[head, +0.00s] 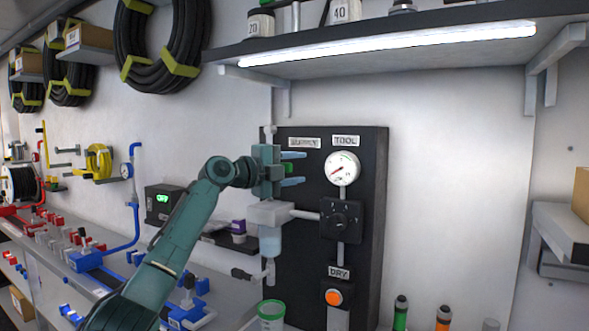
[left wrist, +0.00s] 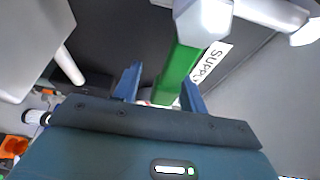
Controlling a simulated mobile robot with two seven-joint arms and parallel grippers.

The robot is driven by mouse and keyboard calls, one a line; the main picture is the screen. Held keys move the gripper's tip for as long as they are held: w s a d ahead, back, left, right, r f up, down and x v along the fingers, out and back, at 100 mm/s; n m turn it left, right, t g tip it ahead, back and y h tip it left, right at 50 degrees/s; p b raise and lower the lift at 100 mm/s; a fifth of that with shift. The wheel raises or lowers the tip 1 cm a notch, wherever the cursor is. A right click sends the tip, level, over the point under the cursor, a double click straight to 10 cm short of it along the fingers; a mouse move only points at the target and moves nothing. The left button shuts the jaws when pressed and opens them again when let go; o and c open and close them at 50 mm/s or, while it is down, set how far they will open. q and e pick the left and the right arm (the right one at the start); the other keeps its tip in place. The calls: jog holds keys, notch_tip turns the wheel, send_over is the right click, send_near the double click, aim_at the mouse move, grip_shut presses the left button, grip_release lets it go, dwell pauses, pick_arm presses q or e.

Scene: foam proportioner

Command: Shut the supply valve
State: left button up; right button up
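The supply valve's green lever (left wrist: 183,66) hangs below a white fitting in the left wrist view, beside the label reading SUPPLY (left wrist: 210,62). In the head view a small green part of the lever (head: 289,168) shows between the fingers, the rest hidden by my gripper. My left gripper (head: 303,168) is in front of the black panel, below the SUPPLY label. In the left wrist view its blue fingers (left wrist: 160,76) are apart, with the lever between them or just beyond, nearer the right finger. I cannot tell whether they touch. My right gripper is not in view.
The black panel (head: 368,215) carries a round gauge (head: 342,168), a black block (head: 341,219) and an orange button (head: 333,297). A filter bowl (head: 270,240) hangs below my gripper. A lit shelf (head: 400,47) overhangs above. Bare wall lies right of the panel.

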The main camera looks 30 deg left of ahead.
pick_arm(q)
jog(key=b+v, duration=0.3)
jog(key=v, duration=1)
jog(key=shift+b, duration=0.4)
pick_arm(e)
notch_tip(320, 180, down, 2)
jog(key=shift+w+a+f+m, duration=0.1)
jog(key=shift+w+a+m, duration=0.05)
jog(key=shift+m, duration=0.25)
pick_arm(q)
jog(key=shift+s, duration=0.1)
